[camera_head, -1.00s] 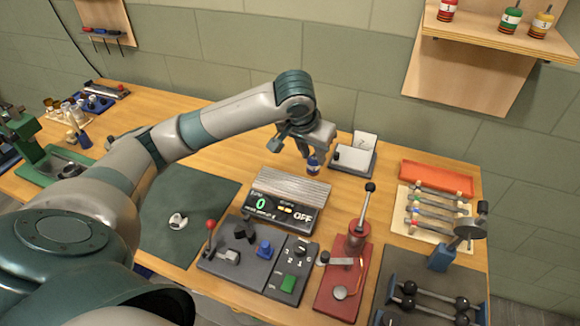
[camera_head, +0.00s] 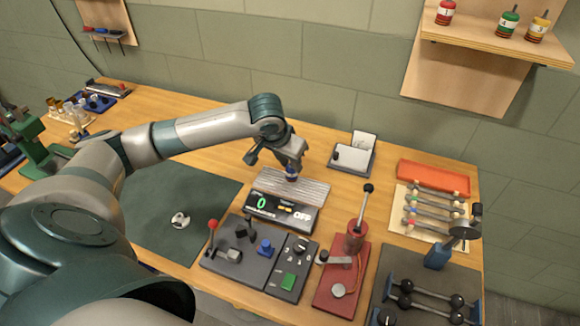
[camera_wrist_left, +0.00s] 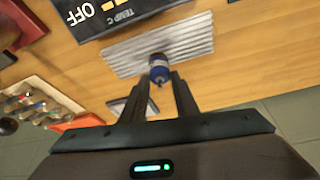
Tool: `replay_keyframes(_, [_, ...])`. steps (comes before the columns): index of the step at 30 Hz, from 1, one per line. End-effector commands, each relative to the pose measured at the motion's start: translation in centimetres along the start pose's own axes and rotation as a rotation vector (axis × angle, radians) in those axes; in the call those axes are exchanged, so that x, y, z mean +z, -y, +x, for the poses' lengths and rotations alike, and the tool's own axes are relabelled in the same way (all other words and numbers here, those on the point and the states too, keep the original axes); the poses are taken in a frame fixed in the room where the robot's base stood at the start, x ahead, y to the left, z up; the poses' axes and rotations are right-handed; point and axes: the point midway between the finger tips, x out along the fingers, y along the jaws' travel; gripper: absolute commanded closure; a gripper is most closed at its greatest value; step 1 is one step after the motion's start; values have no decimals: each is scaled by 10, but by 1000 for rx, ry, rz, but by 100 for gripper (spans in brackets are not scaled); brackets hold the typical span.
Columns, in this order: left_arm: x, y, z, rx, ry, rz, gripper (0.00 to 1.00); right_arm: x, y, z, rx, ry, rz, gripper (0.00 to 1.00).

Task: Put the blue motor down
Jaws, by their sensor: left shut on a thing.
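The blue motor (camera_head: 291,172) is a small dark blue cylinder with a pale band. My left gripper (camera_head: 292,165) is shut on it and holds it over the ribbed grey plate (camera_head: 313,189) behind the display box reading 0 and OFF (camera_head: 281,212). In the left wrist view the blue motor (camera_wrist_left: 159,70) sits between the fingertips of my left gripper (camera_wrist_left: 162,84), in front of the ribbed plate (camera_wrist_left: 195,38). I cannot tell whether the motor touches the plate. My right gripper is not in view.
A grey control panel (camera_head: 225,262) with a red-knobbed lever stands in front of the display box. A red lever press (camera_head: 338,290) is to its right. A white and grey box with a card (camera_head: 352,160) stands behind right. A dark mat (camera_head: 150,215) lies left.

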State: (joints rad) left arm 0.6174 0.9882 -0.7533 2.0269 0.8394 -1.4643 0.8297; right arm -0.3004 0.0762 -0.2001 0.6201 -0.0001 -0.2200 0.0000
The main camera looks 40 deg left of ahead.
Motion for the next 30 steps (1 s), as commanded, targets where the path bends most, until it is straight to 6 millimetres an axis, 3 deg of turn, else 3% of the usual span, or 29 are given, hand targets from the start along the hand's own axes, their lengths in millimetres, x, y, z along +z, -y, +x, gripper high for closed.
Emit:
replay_keyframes(6, [8,0,19,-1,1,0,98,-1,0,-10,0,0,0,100])
replay_keyframes(18, [10,0,23,0,0,0,98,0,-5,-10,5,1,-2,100])
replay_keyframes(19, [10,0,24,0,0,0,70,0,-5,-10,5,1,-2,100])
replay_keyframes(21, [10,0,24,0,0,0,54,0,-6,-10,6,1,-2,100])
replay_keyframes(30, [10,0,24,0,0,0,54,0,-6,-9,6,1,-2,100])
